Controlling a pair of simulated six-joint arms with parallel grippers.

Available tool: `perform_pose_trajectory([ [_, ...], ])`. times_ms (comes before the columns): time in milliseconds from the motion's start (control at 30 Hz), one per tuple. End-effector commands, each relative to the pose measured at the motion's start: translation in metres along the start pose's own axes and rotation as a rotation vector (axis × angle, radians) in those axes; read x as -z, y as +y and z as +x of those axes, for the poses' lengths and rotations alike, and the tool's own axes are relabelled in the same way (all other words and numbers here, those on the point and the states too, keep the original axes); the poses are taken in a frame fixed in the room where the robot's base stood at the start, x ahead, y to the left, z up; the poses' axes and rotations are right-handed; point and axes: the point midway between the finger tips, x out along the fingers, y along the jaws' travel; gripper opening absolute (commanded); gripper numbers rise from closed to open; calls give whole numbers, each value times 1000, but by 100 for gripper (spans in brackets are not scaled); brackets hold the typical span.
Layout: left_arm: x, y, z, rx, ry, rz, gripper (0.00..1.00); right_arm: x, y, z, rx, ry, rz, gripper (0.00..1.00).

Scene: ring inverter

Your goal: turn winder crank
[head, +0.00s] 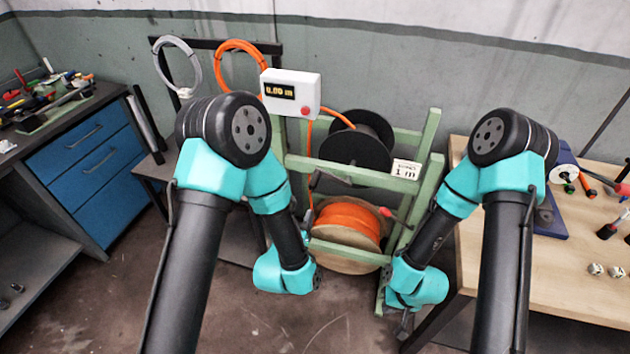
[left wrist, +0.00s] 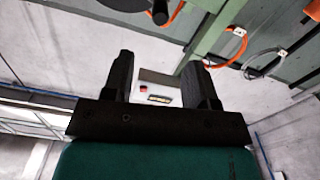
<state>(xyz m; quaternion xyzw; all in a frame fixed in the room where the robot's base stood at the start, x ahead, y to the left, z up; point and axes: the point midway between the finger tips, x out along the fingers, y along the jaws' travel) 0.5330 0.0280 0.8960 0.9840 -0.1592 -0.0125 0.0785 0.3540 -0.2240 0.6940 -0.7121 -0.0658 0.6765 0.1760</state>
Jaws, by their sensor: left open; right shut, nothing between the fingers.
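The winder is a green frame (head: 434,130) in the head view, with an empty black spool (head: 352,150) above and a spool of orange cable (head: 348,222) below. A red knob (head: 385,212) shows at the right of the orange spool; I cannot tell for sure that it is the crank's handle. My right gripper (head: 404,324) is shut and empty, low at the frame's right side, apart from the knob.
A white meter box (head: 291,93) with a display and red button stands above the frame. Grey (head: 177,66) and orange (head: 240,65) cable coils hang behind. A wooden bench (head: 570,275) is at right, a blue-drawer cabinet (head: 98,170) at left. The floor in front is clear.

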Motion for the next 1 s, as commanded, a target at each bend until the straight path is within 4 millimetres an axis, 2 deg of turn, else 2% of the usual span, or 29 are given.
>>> perform_pose_trajectory([
  [700,1,0,121,1,2,0,53,0,0,0,0,0,0,0],
  [900,0,0,144,0,1,0,53,0,0,0,0,0,0,0],
  [1000,0,0,148,0,-1,0,53,0,0,0,0,0,0,0],
])
